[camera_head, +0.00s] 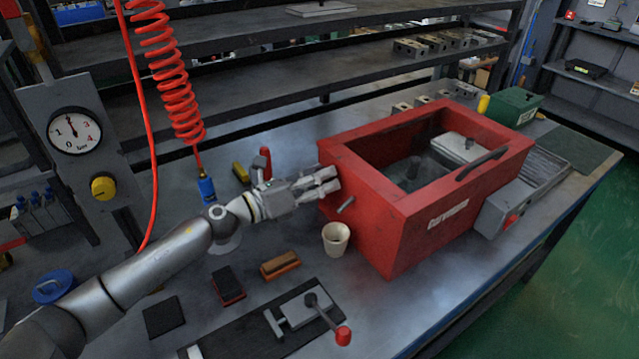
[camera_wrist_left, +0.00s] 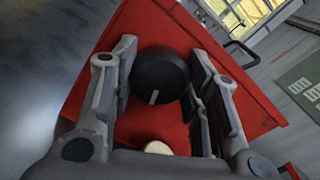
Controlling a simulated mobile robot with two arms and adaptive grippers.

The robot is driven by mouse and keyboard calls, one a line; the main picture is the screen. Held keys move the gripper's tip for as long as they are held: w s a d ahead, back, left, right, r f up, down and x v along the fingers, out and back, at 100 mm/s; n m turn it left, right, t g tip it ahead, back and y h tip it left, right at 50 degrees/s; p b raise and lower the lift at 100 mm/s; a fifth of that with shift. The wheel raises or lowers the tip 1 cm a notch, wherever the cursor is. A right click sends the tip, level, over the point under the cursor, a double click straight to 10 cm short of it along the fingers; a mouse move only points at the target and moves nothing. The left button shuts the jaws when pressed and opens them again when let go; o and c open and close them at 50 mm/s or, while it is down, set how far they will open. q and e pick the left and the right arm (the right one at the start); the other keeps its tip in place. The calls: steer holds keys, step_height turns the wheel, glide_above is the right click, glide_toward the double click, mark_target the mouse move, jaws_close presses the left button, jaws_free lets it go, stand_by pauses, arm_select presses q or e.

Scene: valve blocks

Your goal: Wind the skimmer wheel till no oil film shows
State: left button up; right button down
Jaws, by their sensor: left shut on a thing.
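The red open-topped tank (camera_head: 410,220) stands on the bench. My left gripper (camera_head: 328,181) is at the tank's left wall, its fingers pointing at it. In the left wrist view, a round black wheel (camera_wrist_left: 160,75) with a pale mark line sits against the red wall (camera_wrist_left: 150,25). The two fingers of the left gripper (camera_wrist_left: 165,62) are on either side of it, shut on it. In the head view the wheel is hidden by the gripper. Inside the tank are a grey post (camera_head: 414,170) and a pale block (camera_head: 460,146); I cannot tell an oil film. My right gripper is not in view.
A short spout (camera_head: 346,205) leaves the tank wall above a white cup (camera_head: 336,238). A brush (camera_head: 280,264), a dark block (camera_head: 228,284) and a clamp with a red knob (camera_head: 343,335) lie in front. A red coiled hose (camera_head: 175,85) hangs behind my left arm.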

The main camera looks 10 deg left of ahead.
arm_select(q)
steer(key=shift+m, duration=0.5)
steer(key=o, duration=1.1)
steer(key=shift+r, duration=0.1)
steer(key=shift+c, duration=0.2)
steer(key=shift+a, duration=0.1)
steer(key=v, duration=1.2)
